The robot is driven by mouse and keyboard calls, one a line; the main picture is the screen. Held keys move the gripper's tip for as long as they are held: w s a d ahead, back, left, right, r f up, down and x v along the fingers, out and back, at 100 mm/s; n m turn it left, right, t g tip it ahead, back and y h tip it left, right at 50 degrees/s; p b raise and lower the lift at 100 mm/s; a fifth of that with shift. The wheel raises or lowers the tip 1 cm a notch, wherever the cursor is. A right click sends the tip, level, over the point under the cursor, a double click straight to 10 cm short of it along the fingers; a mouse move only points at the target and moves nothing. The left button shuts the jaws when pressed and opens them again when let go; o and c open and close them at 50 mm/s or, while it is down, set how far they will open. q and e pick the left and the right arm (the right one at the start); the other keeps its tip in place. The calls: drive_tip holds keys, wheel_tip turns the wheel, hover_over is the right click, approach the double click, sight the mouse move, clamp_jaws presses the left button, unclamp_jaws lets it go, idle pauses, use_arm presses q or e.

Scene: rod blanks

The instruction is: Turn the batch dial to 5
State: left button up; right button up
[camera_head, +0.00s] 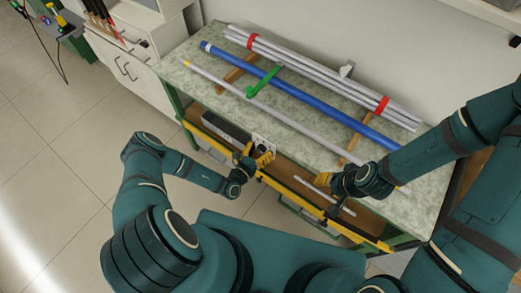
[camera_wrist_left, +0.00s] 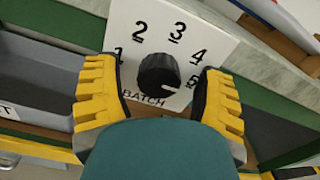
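The batch dial (camera_wrist_left: 158,73) is a black round knob on a white panel (camera_wrist_left: 225,42) marked 1 to 5 and BATCH. A white mark shows at the knob's lower right, on the side of the 5. In the left wrist view my left gripper (camera_wrist_left: 163,78) is open, its yellow fingers on either side of the knob with gaps to it. In the head view my left gripper (camera_head: 256,160) is at the bench front, by the white panel (camera_head: 263,142). My right gripper (camera_head: 328,182) is over the front edge farther right; its opening is unclear.
The bench top (camera_head: 210,84) holds a blue rod (camera_head: 300,93), a thin grey rod (camera_head: 270,112), bundled grey rods (camera_head: 330,77) with red bands and a green piece (camera_head: 262,83). A grey tray (camera_wrist_left: 40,75) is left of the panel. Open floor lies at left.

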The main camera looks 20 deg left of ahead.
use_arm(q)
drive_tip(key=shift+s+a, duration=0.1)
drive_tip(key=v, duration=1.1)
drive_tip(key=shift+s, duration=0.4)
